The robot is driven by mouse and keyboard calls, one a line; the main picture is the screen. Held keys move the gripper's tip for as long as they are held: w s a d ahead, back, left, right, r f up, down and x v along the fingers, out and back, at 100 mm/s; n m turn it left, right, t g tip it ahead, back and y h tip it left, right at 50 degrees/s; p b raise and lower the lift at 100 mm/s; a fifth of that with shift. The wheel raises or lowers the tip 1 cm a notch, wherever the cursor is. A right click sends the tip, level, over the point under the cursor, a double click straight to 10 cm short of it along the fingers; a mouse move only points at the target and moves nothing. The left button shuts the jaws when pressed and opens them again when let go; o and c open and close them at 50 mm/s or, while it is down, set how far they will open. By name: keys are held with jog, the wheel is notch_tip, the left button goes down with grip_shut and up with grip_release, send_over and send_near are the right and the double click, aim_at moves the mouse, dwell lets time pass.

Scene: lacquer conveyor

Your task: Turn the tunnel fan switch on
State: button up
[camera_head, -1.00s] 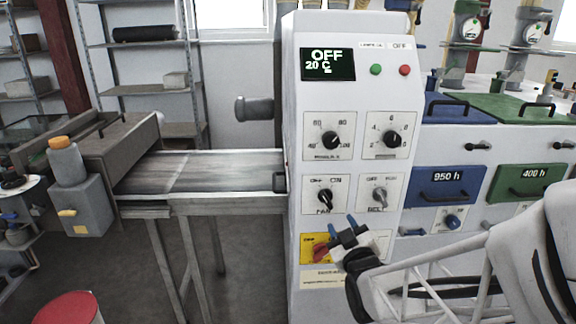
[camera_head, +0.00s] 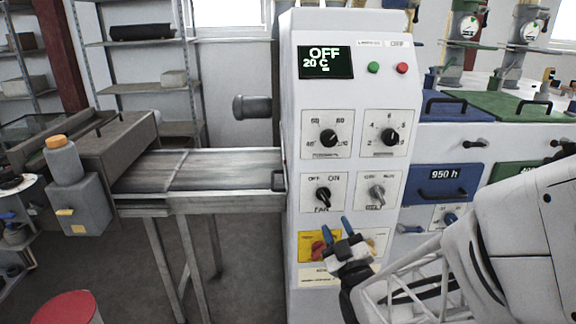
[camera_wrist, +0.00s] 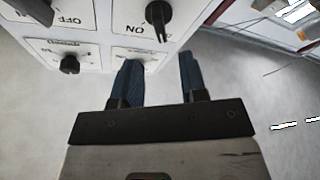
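The fan switch (camera_head: 323,194) is a black rotary knob on a white plate marked OFF, ON and FAN, low on the left of the white control cabinet. Its handle leans up and left, toward OFF. In the wrist view the fan knob (camera_wrist: 158,16) appears upside down at the top, with ON beside it. My gripper (camera_head: 334,223) is just below and slightly right of the fan plate, apart from the knob. Its two blue fingers also show in the wrist view (camera_wrist: 160,60), spread with nothing between them. The display (camera_head: 325,62) reads OFF and 20 C.
A grey switch (camera_head: 377,194) sits right of the fan knob. Two dials (camera_head: 328,138) (camera_head: 389,137) are above. A red knob on a yellow plate (camera_head: 309,243) is beside my fingers. A conveyor (camera_head: 200,172) is at left; blue and green drawers (camera_head: 446,185) are at right.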

aim_at(326, 202)
jog(key=shift+x, duration=3.8)
grip_shut()
